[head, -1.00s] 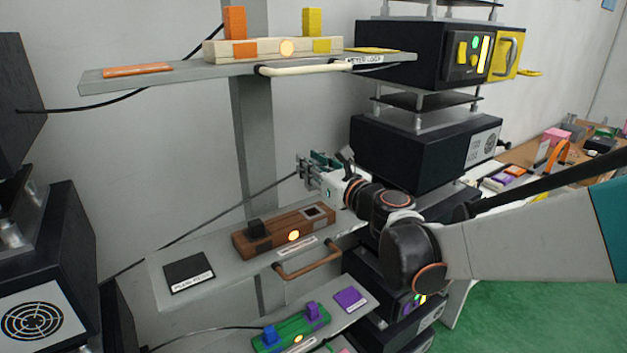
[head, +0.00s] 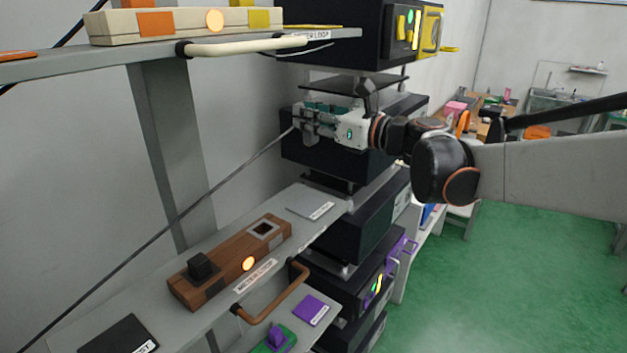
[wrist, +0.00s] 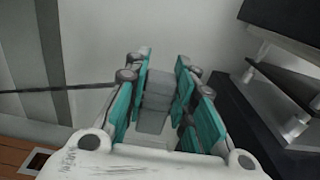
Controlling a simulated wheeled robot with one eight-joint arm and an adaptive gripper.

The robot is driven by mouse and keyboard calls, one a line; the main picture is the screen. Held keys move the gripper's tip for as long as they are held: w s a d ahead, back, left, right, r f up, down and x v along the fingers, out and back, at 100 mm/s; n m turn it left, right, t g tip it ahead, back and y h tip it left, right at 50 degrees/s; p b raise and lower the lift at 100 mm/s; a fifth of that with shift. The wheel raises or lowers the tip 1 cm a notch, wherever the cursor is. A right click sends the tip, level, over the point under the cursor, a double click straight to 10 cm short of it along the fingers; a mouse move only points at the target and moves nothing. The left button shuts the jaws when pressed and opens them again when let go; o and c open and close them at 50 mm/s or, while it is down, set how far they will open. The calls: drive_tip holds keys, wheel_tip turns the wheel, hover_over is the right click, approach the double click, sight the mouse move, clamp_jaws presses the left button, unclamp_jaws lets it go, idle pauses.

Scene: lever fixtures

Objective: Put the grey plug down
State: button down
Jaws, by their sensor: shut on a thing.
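My gripper (head: 306,118) is shut on the grey plug (wrist: 153,103), which shows between the teal finger pads in the wrist view. In the head view the fingers mostly hide the plug. The gripper is in the air above the grey shelf, in front of a black cabinet. A brown wooden block (head: 222,277) on the shelf has a black plug (head: 200,266) at its left and an empty-looking square socket (head: 264,229) at its right. A grey labelled pad (head: 308,205) lies on the shelf beyond the block, apart from the gripper.
A black pad (head: 118,335) lies at the shelf's near left. A copper handle (head: 275,298) juts from the shelf front. An upper shelf with a cream handle (head: 250,46) is above left. Black cabinets stand behind and right. A thin cable (head: 160,228) runs up to the gripper.

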wheel_tip(320, 180, down, 16)
drive_tip(key=b, duration=0.2)
drive_tip(key=shift+r+b, duration=0.15)
drive_tip(key=shift+b, duration=0.2)
drive_tip(key=shift+f, duration=0.2)
drive_tip(key=c, duration=1.3)
unclamp_jaws()
drive_tip(key=shift+c, duration=0.2)
drive_tip(key=shift+r, duration=0.2)
drive_tip(key=v, duration=1.2)
drive_tip(key=shift+p, duration=0.4)
drive_tip(key=shift+a, duration=0.1)
